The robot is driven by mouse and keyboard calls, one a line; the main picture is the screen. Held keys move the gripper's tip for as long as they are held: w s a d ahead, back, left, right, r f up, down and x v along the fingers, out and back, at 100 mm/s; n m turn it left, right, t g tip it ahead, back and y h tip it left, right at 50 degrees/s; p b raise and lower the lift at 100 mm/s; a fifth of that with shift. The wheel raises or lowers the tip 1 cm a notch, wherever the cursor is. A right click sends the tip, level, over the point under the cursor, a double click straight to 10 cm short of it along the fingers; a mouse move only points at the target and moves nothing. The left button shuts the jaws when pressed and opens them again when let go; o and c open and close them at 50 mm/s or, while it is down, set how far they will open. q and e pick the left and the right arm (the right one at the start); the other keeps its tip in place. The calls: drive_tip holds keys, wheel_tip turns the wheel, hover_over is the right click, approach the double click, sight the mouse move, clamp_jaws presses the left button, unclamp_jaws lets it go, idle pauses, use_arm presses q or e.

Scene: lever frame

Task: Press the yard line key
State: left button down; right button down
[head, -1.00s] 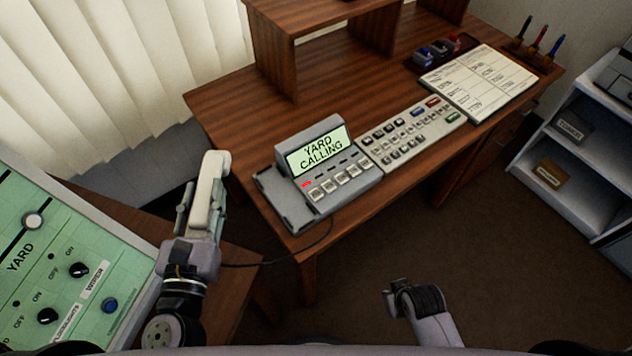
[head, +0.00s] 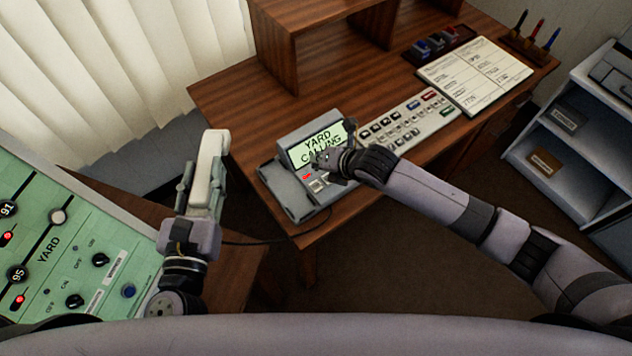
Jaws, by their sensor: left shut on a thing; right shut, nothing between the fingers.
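The grey desk phone (head: 297,198) stands at the near left of the desk, its screen (head: 305,149) reading "YARD CALLING". A small red light (head: 307,176) glows at the left of its key row. A pale key (head: 317,186) shows below that light; my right gripper hides most of the other keys. My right gripper (head: 325,160) is shut and empty, over the screen's lower right and the key row; I cannot tell whether it touches. My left gripper (head: 201,195) is shut on the white handset (head: 212,158), held upright left of the desk. The phone's cradle is empty.
A key panel (head: 408,122) adjoins the phone on the right, with a paper sheet (head: 474,76) beyond. A wooden shelf unit (head: 277,50) stands behind the phone. A green lever panel (head: 75,235) is at the left. A dark cord runs from the phone towards my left gripper.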

sight(319, 184)
use_arm(q)
drive_tip(key=shift+r, duration=0.1)
use_arm(e)
drive_tip(key=shift+w+d+r+n, duration=0.15)
drive_tip(key=shift+w+n, duration=0.1)
drive_tip(key=shift+n, duration=0.25)
